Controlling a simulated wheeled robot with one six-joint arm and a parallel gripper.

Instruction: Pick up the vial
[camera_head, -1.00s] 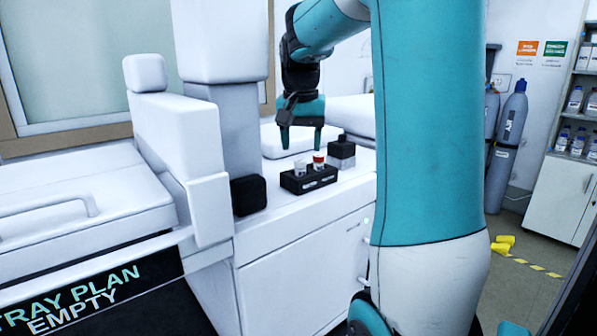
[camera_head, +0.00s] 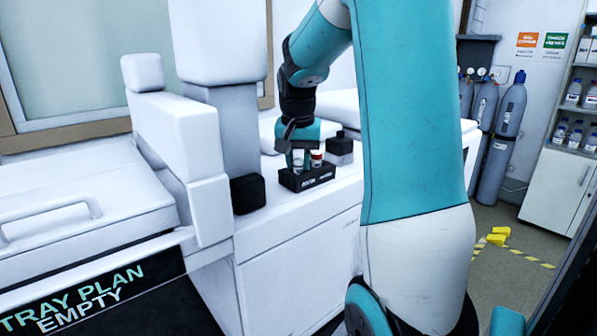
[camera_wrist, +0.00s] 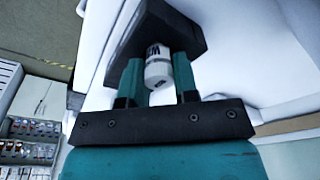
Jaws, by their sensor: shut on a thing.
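A black vial holder (camera_head: 308,181) stands on the white bench, with a white-topped vial (camera_head: 298,160) and a red-capped vial (camera_head: 317,159) in it. My gripper (camera_head: 298,158) is lowered over the holder and shut on the white-topped vial. In the wrist view the same vial (camera_wrist: 157,70), white with dark print, sits between the two teal fingers of my gripper (camera_wrist: 160,82). The dark holder (camera_wrist: 180,30) lies behind it there. The red-capped vial stands beside my gripper's right finger in the head view and is not seen in the wrist view.
A dark block with a knob on top (camera_head: 340,148) stands just behind the holder. A grey column (camera_head: 240,135) with a black block (camera_head: 248,194) at its foot rises to the left. The bench front edge is near the holder.

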